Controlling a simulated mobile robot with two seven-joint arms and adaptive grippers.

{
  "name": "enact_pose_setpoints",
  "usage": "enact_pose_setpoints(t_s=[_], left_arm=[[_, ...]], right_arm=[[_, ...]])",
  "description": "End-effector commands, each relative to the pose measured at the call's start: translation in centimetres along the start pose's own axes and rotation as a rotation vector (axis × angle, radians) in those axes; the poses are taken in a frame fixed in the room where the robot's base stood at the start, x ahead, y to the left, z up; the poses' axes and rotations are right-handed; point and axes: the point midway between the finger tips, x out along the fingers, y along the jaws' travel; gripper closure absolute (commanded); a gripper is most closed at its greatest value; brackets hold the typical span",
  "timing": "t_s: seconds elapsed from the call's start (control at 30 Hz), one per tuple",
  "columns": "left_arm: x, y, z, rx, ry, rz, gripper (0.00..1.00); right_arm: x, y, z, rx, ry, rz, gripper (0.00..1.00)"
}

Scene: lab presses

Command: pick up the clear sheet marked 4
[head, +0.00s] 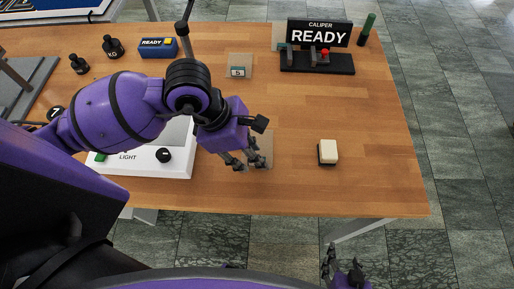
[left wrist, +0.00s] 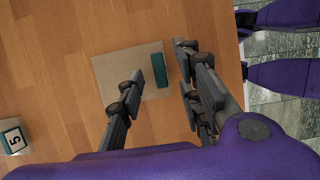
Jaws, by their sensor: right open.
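A clear, brownish-looking sheet (head: 266,142) lies flat on the wooden table near its front, partly hidden by my left gripper (head: 246,163). In the left wrist view the sheet (left wrist: 112,72) carries a teal tab (left wrist: 160,71); no number on it can be read. My left gripper (left wrist: 155,80) has its fingers apart over the sheet, with the tab between them and nothing held. Another clear sheet (head: 240,60), with a tab marked 5 (head: 238,72), lies farther back; that tab also shows in the left wrist view (left wrist: 14,140). My right gripper (head: 342,270) is open and empty, beyond the table's front edge.
A white light box (head: 140,166) stands left of the sheet under my arm. A cream-topped block (head: 328,152) sits to the right. The caliper stand (head: 318,62), a green cylinder (head: 367,28), a blue READY box (head: 158,48) and black weights (head: 112,47) stand behind.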

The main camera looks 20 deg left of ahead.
Motion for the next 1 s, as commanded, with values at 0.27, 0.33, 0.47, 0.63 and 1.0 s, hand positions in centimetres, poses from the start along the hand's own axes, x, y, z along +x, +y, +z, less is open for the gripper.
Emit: enact_pose_setpoints(t_s=[0.27,0.33,0.47,0.63,1.0], left_arm=[[1.8,0.0,0.0,0.001,-0.001,0.0,0.67],[1.8,0.0,0.0,0.001,-0.001,0.0,0.67],[1.8,0.0,0.0,0.001,-0.001,0.0,0.76],[1.8,0.0,0.1,0.001,-0.001,0.0,0.99],[1.7,0.0,0.1,0.001,-0.002,0.001,1.0]], right_arm=[[0.0,0.0,0.0,0.0,0.0,0.0,0.47],[0.0,0.0,0.0,0.0,0.0,0.0,0.47],[0.0,0.0,0.0,0.0,0.0,0.0,0.47],[0.0,0.0,0.0,-0.001,0.0,0.0,0.47],[0.0,0.0,0.0,-0.001,0.0,0.0,0.47]])
